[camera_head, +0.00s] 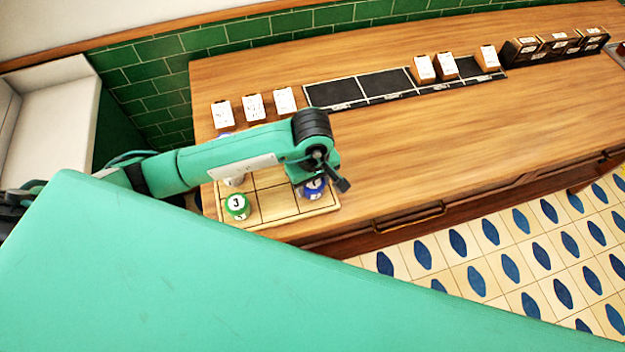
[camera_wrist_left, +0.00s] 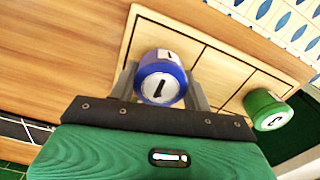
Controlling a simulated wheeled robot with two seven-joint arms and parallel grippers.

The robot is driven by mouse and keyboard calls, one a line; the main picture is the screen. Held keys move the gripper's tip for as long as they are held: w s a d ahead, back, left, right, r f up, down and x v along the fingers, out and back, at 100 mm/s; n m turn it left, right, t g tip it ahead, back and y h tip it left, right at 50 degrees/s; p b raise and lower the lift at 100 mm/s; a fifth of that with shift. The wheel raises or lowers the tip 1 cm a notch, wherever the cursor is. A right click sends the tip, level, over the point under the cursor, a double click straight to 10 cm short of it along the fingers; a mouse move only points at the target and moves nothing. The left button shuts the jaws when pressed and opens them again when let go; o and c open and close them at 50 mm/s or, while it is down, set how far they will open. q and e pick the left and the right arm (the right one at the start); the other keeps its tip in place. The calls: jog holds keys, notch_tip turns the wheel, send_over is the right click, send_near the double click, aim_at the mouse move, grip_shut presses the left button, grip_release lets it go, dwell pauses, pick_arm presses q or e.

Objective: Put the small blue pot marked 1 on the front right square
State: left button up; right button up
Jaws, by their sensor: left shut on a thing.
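The small blue pot marked 1 (camera_wrist_left: 161,80) is between the two fingers of my left gripper (camera_wrist_left: 160,90) in the left wrist view. In the head view the blue pot (camera_head: 313,188) shows under my left gripper (camera_head: 325,182), at the right end of the wooden board. The gripper is shut on it. The board (camera_head: 262,215) has squares marked by dark lines; I cannot tell whether the pot touches it. A green pot marked 3 (camera_head: 237,206) stands on the front left square. My right gripper is not in view.
Several white-labelled cards (camera_head: 253,107) and a black tray strip (camera_head: 385,86) lie farther back. The counter right of the board (camera_head: 420,150) is clear.

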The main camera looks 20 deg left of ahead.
pick_arm(q)
jog(key=shift+f, duration=0.3)
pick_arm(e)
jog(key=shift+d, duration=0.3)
pick_arm(q)
jog(key=shift+f+b, duration=0.2)
jog(key=shift+b, duration=0.1)
jog(key=o, duration=1.1)
jog(key=shift+r, duration=0.1)
jog(key=shift+c, duration=0.2)
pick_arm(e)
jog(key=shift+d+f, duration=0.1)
